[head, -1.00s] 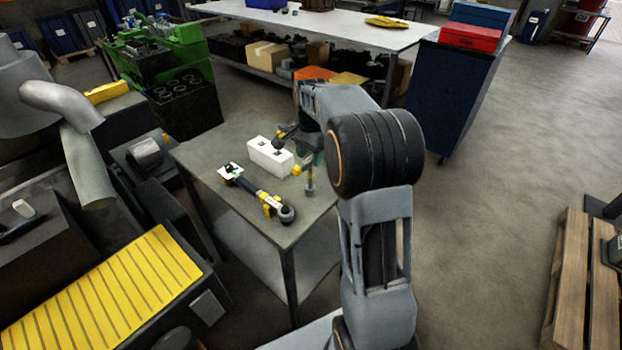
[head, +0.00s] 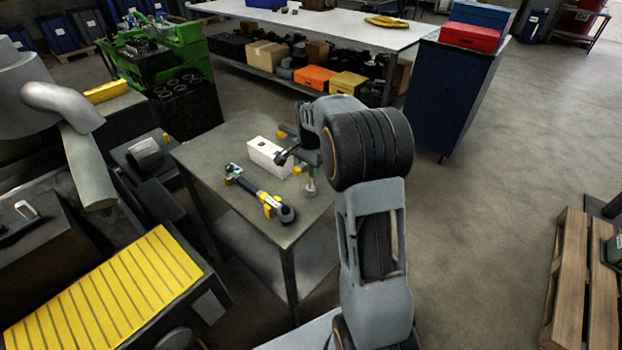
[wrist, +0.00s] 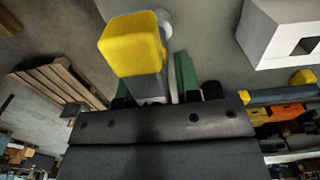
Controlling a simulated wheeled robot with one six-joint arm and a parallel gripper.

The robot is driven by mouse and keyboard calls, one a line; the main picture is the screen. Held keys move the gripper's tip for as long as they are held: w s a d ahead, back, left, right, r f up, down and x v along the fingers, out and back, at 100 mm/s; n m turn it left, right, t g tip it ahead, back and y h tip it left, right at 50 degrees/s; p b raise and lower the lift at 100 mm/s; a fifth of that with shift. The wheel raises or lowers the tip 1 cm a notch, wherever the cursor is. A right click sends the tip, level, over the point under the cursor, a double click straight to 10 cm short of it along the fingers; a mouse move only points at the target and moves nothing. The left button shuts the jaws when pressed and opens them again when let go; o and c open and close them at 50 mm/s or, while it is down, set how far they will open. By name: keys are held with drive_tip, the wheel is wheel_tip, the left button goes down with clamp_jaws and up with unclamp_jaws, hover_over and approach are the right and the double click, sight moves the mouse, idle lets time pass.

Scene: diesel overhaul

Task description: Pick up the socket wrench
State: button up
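A long tool with a dark blue handle, yellow parts and a round dark head (head: 262,196) lies on the grey table; it looks like a socket wrench. A small upright grey and yellow-green piece (head: 310,185) stands right of the white block. My gripper is above the table's right side, mostly hidden behind my arm in the head view. In the wrist view my gripper (wrist: 155,82) has its green fingers apart. A yellow block with a grey part below it (wrist: 133,45) shows between and beyond them; I cannot tell whether they touch it.
The white block (head: 268,157) with openings is beside my gripper, left in the head view, and also in the wrist view (wrist: 285,35). A yellow piece (head: 297,170) sits by its corner. The table's (head: 215,150) left rear is clear. A blue cabinet (head: 450,95) stands behind right.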

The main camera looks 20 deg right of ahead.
clamp_jaws()
drive_tip(key=shift+r, duration=0.15)
drive_tip(key=shift+r, duration=0.2)
drive_tip(key=r, duration=0.3)
drive_tip(key=shift+s+a+r, duration=0.15)
drive_tip(key=shift+a, duration=0.15)
drive_tip(key=s+a+r+b, duration=0.2)
drive_tip(key=s+a+r, duration=0.7)
drive_tip(key=a, duration=0.1)
